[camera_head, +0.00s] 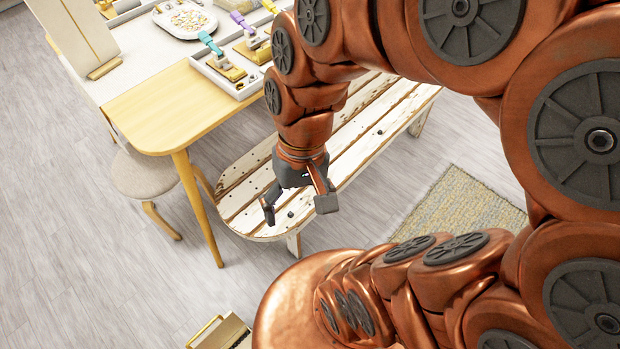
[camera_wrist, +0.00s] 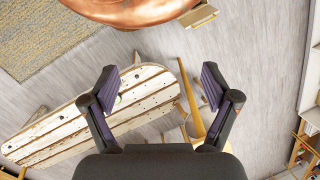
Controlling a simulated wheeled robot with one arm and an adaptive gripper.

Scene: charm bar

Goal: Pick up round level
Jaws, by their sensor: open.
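My gripper (camera_head: 297,208) is open and empty above the rounded end of a white, worn-plank bench (camera_head: 243,196). In the wrist view my gripper (camera_wrist: 158,85) has its two fingers wide apart, with bench planks and floor showing between them. A small greenish thing (camera_wrist: 119,98) shows on the bench beside the left finger in the wrist view. It may be the round level, but it is too small to be sure. A small dark round spot (camera_head: 291,214) shows on the bench between the fingers in the head view; I cannot tell what it is.
A wooden table (camera_head: 165,107) with a tray of tools (camera_head: 237,88) and a white plate (camera_head: 161,20) stands behind the bench. A round stool (camera_head: 150,174) is partly under the table. A woven rug (camera_head: 462,207) lies at right.

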